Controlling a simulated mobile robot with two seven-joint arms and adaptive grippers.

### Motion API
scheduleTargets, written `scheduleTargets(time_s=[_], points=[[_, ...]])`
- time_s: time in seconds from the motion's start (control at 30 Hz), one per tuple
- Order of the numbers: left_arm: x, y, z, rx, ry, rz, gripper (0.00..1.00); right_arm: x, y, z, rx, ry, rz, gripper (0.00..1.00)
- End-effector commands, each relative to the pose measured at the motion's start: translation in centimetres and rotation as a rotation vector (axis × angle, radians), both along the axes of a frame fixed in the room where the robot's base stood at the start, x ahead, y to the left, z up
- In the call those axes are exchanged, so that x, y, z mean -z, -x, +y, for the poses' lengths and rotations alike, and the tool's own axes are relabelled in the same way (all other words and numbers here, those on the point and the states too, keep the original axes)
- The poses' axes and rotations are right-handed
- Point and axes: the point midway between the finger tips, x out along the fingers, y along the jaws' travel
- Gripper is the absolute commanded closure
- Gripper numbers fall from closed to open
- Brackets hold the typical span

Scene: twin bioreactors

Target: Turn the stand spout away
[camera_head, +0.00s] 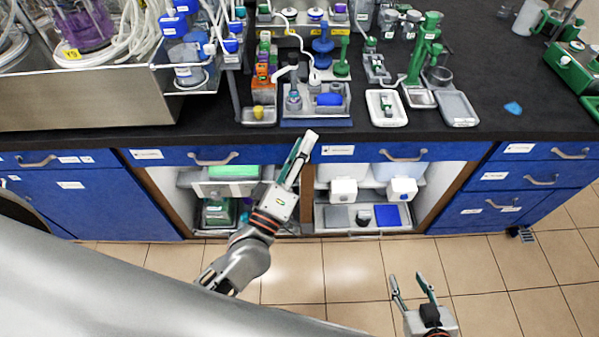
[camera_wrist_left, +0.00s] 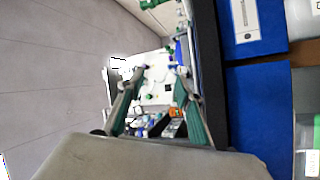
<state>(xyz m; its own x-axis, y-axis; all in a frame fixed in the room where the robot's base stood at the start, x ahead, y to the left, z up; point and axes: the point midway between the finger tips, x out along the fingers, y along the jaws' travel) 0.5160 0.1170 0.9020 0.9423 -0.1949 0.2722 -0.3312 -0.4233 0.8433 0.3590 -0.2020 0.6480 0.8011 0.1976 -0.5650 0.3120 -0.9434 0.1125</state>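My left gripper (camera_head: 304,141) is in front of the bench edge, below and apart from the stand. In the left wrist view its two fingers (camera_wrist_left: 161,76) are spread with nothing gripped. My right gripper (camera_head: 409,278) is open and empty above the floor, far from the bench.
A green stand (camera_head: 424,50) and white trays (camera_head: 386,108) are to the right. Blue drawers (camera_head: 210,157) and open shelves lie below the bench edge.

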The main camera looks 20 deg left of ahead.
Motion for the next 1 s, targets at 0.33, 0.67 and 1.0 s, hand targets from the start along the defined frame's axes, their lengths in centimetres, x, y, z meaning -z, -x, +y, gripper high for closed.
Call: scheduleTargets(time_s=[0.33,0.67,1.0], points=[[4.2,1.8,-0.2,0.020,-0.244,0.069,0.65,-0.1,0.0,0.0,0.000,0.000,0.000,0.60],[5.0,2.1,-0.2,0.026,-0.289,0.082,0.65,-0.1,0.0,0.0,0.000,0.000,-0.001,0.60],[4.7,1.7,-3.3,0.080,-0.474,0.046,1.00,0.2,0.0,0.0,0.000,-0.001,0.000,0.60]])
